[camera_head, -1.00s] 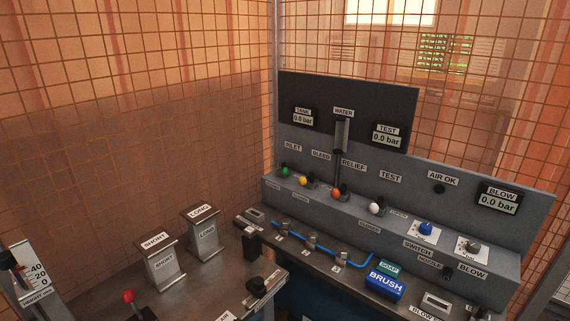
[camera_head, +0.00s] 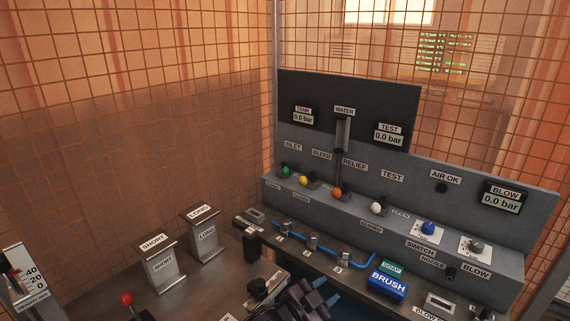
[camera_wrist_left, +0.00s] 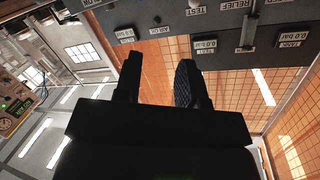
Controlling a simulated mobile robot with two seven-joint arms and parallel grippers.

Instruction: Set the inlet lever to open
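The inlet lever (camera_head: 285,171) has a green knob and stands at the left end of the grey valve panel, under the INLET label. I cannot make out its exact setting. My left gripper (camera_head: 326,291) is at the bottom middle of the head view, in front of the bench and well below the lever, not touching it. In the left wrist view its two dark fingers (camera_wrist_left: 158,75) are apart with nothing between them. The green knob is not seen in the left wrist view. My right gripper is not in view.
Yellow (camera_head: 304,181), orange (camera_head: 337,193) and white (camera_head: 376,208) knobs stand right of the inlet. A blue hose (camera_head: 330,254), a blue brush block (camera_head: 387,284) and several small fittings lie in front of the panel. SHORT (camera_head: 162,267) and LONG (camera_head: 205,238) stands are at left.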

